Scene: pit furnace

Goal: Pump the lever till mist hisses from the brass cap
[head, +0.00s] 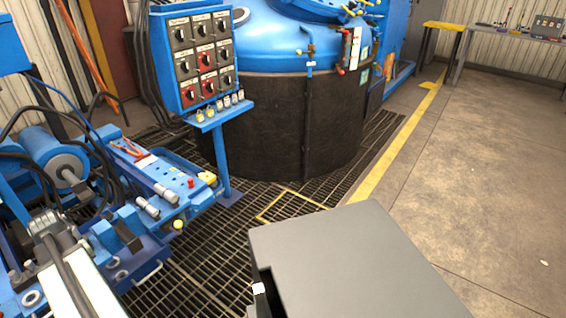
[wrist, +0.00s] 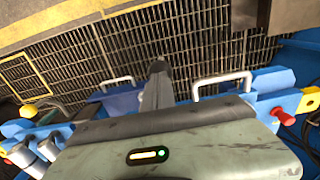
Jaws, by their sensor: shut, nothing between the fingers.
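My gripper (wrist: 158,68) shows in the wrist view as dark fingers pointing away from the camera, shut and empty. It is above the blue machine frame (wrist: 120,100), between two pale bar handles. I cannot pick out the lever with certainty in either view. I cannot pick out the brass cap either. The blue machine (head: 170,180) stands at the left in the head view, with silver cylinders (head: 165,192), a red knob (head: 190,183) and a small yellow ball (head: 178,225) on it. No mist shows.
A control panel (head: 195,60) with rotary switches stands behind the machine. The large dark furnace vessel (head: 285,125) with a blue lid (head: 270,45) is beyond it. Dark floor grating (head: 215,245) lies between.

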